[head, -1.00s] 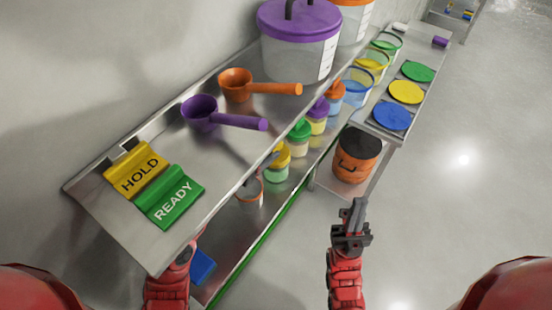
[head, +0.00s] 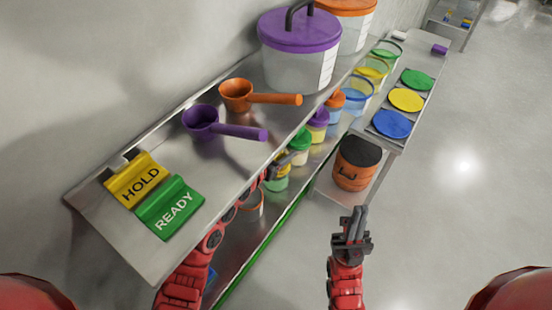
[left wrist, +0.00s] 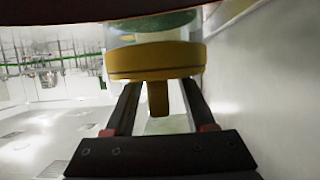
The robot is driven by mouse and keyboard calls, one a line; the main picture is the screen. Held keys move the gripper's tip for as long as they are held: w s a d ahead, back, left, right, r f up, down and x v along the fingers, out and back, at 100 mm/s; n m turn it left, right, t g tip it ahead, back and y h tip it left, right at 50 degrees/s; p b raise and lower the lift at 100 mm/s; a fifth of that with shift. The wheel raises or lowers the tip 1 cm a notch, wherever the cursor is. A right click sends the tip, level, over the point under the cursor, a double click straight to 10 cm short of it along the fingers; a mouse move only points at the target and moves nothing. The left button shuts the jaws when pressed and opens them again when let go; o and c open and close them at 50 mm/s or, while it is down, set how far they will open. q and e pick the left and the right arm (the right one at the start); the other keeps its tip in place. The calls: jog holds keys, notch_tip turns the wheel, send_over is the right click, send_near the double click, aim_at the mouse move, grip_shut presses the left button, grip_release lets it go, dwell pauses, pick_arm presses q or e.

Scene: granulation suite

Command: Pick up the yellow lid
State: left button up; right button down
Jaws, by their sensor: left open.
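The yellow lid (left wrist: 154,62) is a round cap with a small knob, sitting on a clear jar with green contents. In the head view the lid (head: 272,172) is partly hidden by my left gripper (head: 289,160), under the edge of the upper shelf. In the left wrist view the two fingers of my left gripper (left wrist: 159,90) are open, one on each side of the knob, with visible gaps to it. The lid is still on its jar. My right gripper (head: 354,222) is over the floor, away from the shelves; its finger gap is unclear.
The upper steel shelf (head: 160,248) overhangs the jar row. Beside the yellow-lidded jar stand jars with green (head: 301,140), purple (head: 319,117) and orange lids (head: 337,98). Flat coloured discs, including a yellow one (head: 406,99), lie on the side table. An orange bucket (head: 354,172) stands below.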

pick_arm(q)
jog(key=shift+c, duration=0.2)
grip_shut()
jog(key=shift+r, duration=0.15)
